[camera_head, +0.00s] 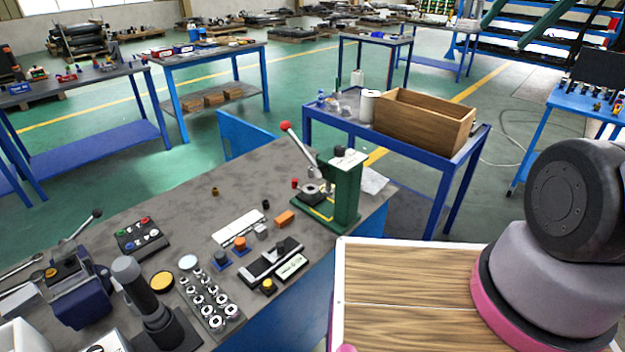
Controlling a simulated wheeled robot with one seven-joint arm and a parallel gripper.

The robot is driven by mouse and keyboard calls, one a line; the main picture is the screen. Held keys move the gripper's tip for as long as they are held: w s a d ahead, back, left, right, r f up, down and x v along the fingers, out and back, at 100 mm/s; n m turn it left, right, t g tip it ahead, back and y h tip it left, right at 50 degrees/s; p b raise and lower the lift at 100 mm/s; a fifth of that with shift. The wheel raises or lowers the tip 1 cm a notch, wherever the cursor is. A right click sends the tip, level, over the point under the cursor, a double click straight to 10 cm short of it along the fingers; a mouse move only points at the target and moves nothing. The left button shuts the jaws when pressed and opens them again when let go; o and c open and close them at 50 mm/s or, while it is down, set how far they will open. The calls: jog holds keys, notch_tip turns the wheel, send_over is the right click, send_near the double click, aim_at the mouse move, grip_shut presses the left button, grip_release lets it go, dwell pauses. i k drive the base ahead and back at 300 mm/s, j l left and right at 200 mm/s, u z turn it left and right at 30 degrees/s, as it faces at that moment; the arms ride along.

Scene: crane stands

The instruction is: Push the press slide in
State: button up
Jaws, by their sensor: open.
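A green press (347,190) stands at the far right end of the grey workbench (190,215). Its lever with a red ball (285,126) tilts up to the left. A dark plate with a yellow edge (312,201) and a round grey piece lie at its foot, on its left side. I cannot tell how far in the press slide sits. A black and silver rail-like device (270,260) lies on the bench in front of the press. My gripper is not in view; only a part of my arm shows at the right, well apart from the press.
A blue vise (80,290), a dark upright post (145,300) and a tray of round metal parts (208,300) crowd the bench's near left. An orange block (285,218) lies near the press. A wooden box (424,121) stands on a blue table behind.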

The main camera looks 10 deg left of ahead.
aim_at(311, 198)
jog(key=i+l, duration=0.45)
jog(key=u, duration=1.65)
